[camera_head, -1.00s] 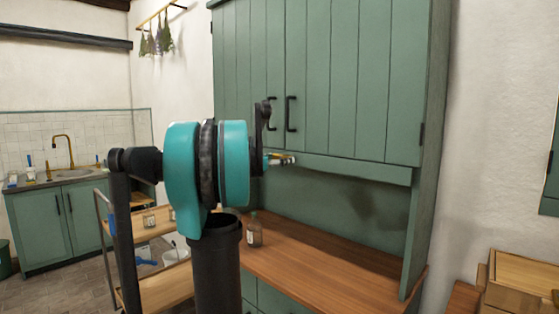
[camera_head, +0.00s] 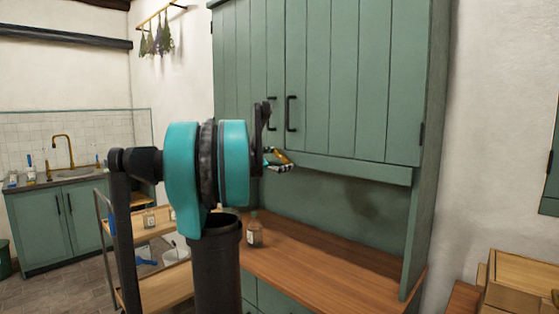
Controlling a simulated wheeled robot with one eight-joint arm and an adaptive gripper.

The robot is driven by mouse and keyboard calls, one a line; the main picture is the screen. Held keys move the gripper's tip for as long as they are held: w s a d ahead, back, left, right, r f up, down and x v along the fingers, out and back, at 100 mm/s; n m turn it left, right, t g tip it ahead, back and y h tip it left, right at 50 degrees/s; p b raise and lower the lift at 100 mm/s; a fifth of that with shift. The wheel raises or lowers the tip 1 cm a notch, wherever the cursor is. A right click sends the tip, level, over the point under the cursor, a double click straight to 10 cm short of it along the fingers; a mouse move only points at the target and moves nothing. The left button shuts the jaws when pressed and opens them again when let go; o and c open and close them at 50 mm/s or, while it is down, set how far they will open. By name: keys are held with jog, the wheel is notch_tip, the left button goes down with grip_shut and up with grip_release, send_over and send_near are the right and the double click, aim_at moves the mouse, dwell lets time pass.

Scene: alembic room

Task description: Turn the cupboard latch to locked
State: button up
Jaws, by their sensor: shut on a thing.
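The green cupboard (camera_head: 345,80) fills the middle of the view, with both upper doors shut and two black handles (camera_head: 291,114) near the seam between the doors. My gripper (camera_head: 287,163) shows as a small dark and yellow shape at the lower edge of the doors, just below the handles. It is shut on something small. What it grips cannot be made out. The latch cannot be made out either. My arm hides the left part of the cupboard.
A wooden counter (camera_head: 320,278) runs below the cupboard, with a small brown bottle (camera_head: 254,230) on it near my arm. A shelf trolley (camera_head: 150,228) stands at the left. Wooden boxes (camera_head: 522,283) are at the lower right.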

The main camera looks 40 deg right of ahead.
jog(key=m, duration=1.2)
jog(key=shift+m, duration=0.3)
dwell(0.4)
jog(key=o, duration=1)
jog(key=shift+a, duration=0.1)
jog(key=s+a, duration=0.1)
jog(key=a, duration=1)
jog(key=shift+a, duration=0.4)
